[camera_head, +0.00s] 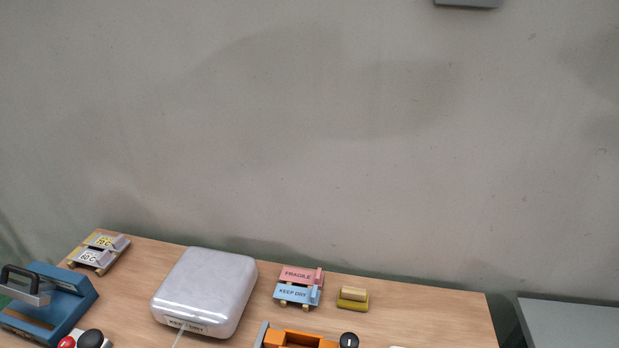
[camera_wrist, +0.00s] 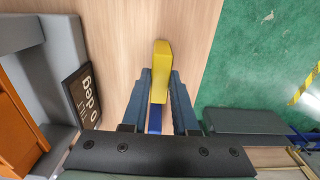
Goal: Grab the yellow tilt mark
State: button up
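The yellow tilt mark (camera_wrist: 161,62) is a bright yellow block in the middle of the wrist view, over the wooden table. My gripper (camera_wrist: 160,85) has its two dark blue-grey fingers along both sides of the block, with no clear gap between them and it. The block's far end sticks out past the fingertips. A small blue piece (camera_wrist: 155,119) shows below it between the fingers. Whether the block still touches a surface is hard to tell. My gripper and this block cannot be made out in the head view.
Green floor (camera_wrist: 262,50) lies right of the table edge. Pink (camera_head: 299,275) and blue (camera_head: 292,293) label blocks and a yellowish block (camera_head: 352,304) sit farther back.

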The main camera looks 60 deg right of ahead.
grip_shut()
jog(key=shift+r, duration=0.1)
